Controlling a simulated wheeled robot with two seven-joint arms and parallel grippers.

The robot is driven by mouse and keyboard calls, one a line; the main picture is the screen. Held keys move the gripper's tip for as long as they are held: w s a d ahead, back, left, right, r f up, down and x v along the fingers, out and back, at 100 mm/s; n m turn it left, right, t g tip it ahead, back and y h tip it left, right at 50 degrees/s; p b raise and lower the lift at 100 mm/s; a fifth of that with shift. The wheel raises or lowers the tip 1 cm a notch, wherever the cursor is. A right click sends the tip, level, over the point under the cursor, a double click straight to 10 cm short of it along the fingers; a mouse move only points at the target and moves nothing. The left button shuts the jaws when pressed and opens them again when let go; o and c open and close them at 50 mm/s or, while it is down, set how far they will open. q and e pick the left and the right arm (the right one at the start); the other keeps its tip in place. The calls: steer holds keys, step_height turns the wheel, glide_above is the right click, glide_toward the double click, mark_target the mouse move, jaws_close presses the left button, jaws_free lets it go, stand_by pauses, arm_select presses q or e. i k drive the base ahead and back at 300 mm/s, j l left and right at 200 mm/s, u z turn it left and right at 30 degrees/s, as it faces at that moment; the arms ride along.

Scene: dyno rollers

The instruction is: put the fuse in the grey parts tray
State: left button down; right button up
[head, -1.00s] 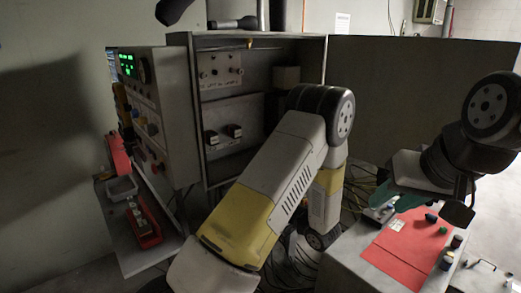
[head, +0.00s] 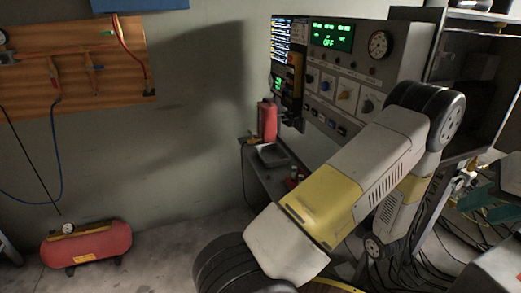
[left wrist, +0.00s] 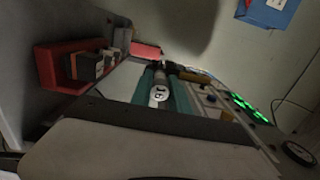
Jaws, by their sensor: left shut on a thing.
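The fuse (left wrist: 160,95) is a pale grey cylinder with a dark-marked end face in the left wrist view. My left gripper (left wrist: 161,82) is shut on it, one teal finger on each side. In the head view my left arm hides this gripper and the fuse. The grey parts tray (head: 271,155) sits on the shelf beside the control panel in the head view. My right gripper (head: 488,200) is at the right edge of the head view, with teal fingers partly cut off. I cannot tell whether it is open.
A red bottle-like object (head: 267,120) stands behind the tray. A red bin (left wrist: 62,68) with several block-shaped parts shows in the left wrist view. The control panel (head: 340,75) rises right of the shelf. A red air tank (head: 87,243) lies on the floor at left.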

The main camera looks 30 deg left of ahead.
mark_target(272, 158)
steer(key=j, duration=0.5)
steer(key=i+j, duration=0.15)
steer(key=j, duration=0.35)
steer(key=j+u, duration=0.1)
steer(key=j, duration=0.4)
steer(key=i+j, duration=0.15)
steer(key=j, duration=0.35)
